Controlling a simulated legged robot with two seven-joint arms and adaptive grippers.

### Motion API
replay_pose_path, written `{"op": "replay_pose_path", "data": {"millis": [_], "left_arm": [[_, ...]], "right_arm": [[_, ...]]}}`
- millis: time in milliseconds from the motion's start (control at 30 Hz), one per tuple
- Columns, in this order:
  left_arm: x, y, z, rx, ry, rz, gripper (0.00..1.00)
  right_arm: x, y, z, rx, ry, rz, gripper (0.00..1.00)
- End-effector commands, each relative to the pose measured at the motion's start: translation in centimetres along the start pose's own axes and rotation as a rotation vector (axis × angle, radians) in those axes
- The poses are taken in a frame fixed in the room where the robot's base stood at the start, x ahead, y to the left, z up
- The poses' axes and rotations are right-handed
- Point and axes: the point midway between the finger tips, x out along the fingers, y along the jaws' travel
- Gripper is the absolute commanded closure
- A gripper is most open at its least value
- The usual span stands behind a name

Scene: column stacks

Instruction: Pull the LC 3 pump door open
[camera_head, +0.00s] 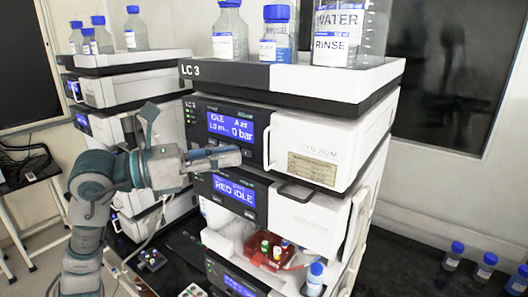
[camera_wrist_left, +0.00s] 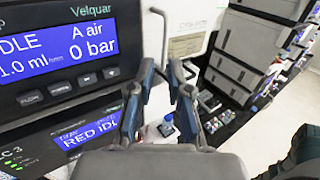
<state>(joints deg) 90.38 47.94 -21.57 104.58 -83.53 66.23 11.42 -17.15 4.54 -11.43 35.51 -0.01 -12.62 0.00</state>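The LC 3 pump (camera_head: 228,127) is the upper module of the nearer stack, with a blue display reading IDLE and 0 bar. Its white door (camera_head: 312,138) is on the right half of its front and looks shut. The door's upright handle (camera_head: 268,148) stands at the door's left edge; it also shows in the left wrist view (camera_wrist_left: 160,32). My left gripper (camera_head: 240,156) is in front of the pump, just left of the handle. In the left wrist view its fingers (camera_wrist_left: 163,72) are apart and empty, with the handle beyond the gap. Contact with the handle is not visible. My right gripper is out of view.
Bottles stand on the LC 3 top tray (camera_head: 290,80), including a large WATER RINSE bottle (camera_head: 337,35). A RED IDLE module (camera_head: 300,213) with a dark handle sits below the pump. Another stack (camera_head: 135,88) stands behind left. Small bottles (camera_head: 484,268) stand on the dark bench at right.

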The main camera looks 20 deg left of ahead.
Motion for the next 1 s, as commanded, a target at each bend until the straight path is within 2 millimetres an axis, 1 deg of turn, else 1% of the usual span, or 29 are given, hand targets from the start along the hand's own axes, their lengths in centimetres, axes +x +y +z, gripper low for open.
{"op": "replay_pose_path", "data": {"millis": [1000], "left_arm": [[-7.9,0.1,0.0,0.002,0.0,0.002,0.83]], "right_arm": [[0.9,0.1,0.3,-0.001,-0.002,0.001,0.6]]}}
